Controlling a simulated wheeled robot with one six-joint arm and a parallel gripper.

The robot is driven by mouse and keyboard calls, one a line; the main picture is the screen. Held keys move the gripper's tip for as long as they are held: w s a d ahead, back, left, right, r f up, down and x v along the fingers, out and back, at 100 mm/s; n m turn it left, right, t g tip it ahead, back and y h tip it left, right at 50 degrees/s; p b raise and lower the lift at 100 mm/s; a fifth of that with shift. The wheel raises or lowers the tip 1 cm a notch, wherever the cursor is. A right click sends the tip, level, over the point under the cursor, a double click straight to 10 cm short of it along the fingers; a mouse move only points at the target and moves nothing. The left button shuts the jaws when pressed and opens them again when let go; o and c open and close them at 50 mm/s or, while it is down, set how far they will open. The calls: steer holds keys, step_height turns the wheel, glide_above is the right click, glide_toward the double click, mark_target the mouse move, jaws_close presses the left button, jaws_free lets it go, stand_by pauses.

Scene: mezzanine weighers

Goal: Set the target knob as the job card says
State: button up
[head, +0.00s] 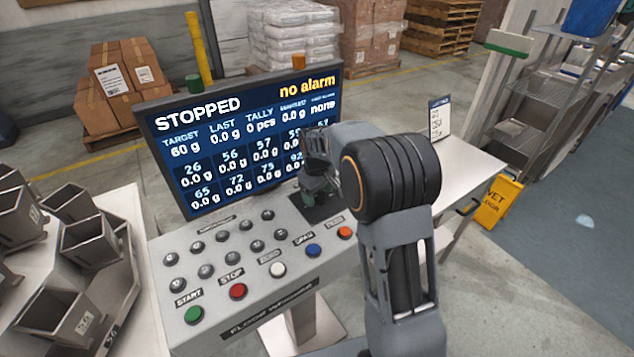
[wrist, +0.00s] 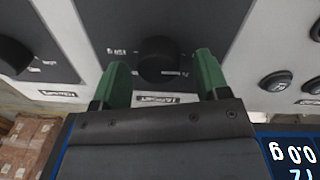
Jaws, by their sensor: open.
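In the wrist view, my gripper (wrist: 160,78) is open, its two green fingers on either side of a black round knob (wrist: 161,52). I cannot tell whether they touch it. The knob sits on a dark plate with small upside-down markings, too blurred to read. In the head view, my gripper (head: 319,190) is over the dark plate at the panel's right end, and the arm hides the knob. The screen (head: 245,130) reads STOPPED, no alarm, and TARGET 60 g. A white card with a dark header (head: 439,119), possibly the job card, stands at the right; its lines are too small to read.
A second black knob (wrist: 14,55) is at the wrist view's left. The control panel (head: 262,325) carries several grey buttons, plus green START (head: 194,314), red STOP (head: 238,291), white, blue and orange ones. Metal hoppers (head: 85,245) stand at left.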

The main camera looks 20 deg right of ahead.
mark_target(316, 197)
step_height(316, 197, up, 14)
steer(key=shift+s+a+f+b, duration=0.2)
steer(key=shift+a+b, duration=0.1)
steer(key=shift+b, duration=0.15)
steer(key=s+f+m+t, duration=0.2)
steer(key=s+m, duration=0.1)
steer(key=s, duration=0.8)
steer(key=s+f+m+t, duration=0.2)
steer(key=s+m, duration=0.1)
steer(key=s, duration=0.9)
steer(key=shift+d+f+y, duration=0.25)
steer(key=shift+d+y, duration=0.05)
steer(key=shift+d, duration=0.15)
